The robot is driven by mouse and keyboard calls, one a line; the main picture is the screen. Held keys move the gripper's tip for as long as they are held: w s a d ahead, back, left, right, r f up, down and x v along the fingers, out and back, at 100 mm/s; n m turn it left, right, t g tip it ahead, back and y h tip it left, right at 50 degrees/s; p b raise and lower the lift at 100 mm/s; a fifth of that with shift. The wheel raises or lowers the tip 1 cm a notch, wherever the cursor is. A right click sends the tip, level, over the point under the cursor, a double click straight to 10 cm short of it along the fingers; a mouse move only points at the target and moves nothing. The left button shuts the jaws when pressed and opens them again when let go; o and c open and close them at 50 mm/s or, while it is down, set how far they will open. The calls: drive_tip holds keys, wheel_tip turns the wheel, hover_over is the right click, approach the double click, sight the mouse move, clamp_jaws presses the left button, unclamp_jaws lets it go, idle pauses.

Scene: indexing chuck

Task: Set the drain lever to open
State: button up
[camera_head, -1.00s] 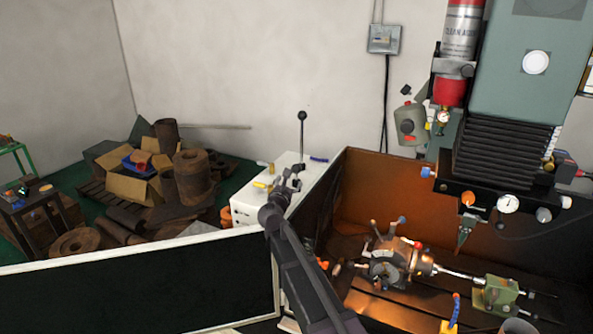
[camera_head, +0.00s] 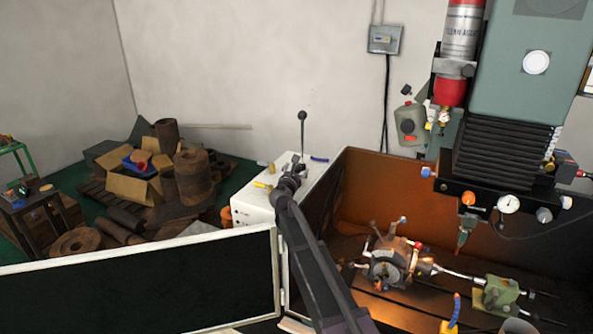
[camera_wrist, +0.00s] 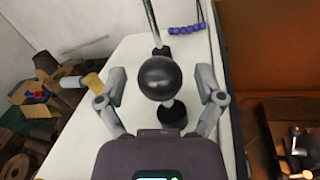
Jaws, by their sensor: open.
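A lever with a black ball knob (camera_head: 302,115) stands upright on a white cabinet (camera_head: 250,208); whether it is the drain lever I cannot tell, as no label is readable. In the wrist view, the black ball (camera_wrist: 158,77) appears between the fingers of my gripper (camera_wrist: 162,72), with a gap on each side. My gripper (camera_head: 291,178) is open and empty, and in the head view it is over the cabinet, below the knob.
A machine enclosure (camera_head: 400,170) with a chuck (camera_head: 390,262) stands right of the cabinet. A black panel with a white frame (camera_head: 140,285) spans the front left. Scrap and boxes (camera_head: 150,180) fill the floor at left. The space above the cabinet is mostly free.

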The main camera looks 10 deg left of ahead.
clamp_jaws()
wheel_tip(320, 180, up, 6)
drive_tip(key=p, duration=0.5)
drive_tip(key=shift+f, duration=0.25)
drive_tip(key=shift+w, duration=0.1)
unclamp_jaws()
drive_tip(key=shift+s, duration=0.2)
drive_tip(key=s+a, duration=0.1)
drive_tip(key=s, duration=1)
drive_tip(key=shift+s+a, duration=0.35)
drive_tip(key=shift+a, duration=0.05)
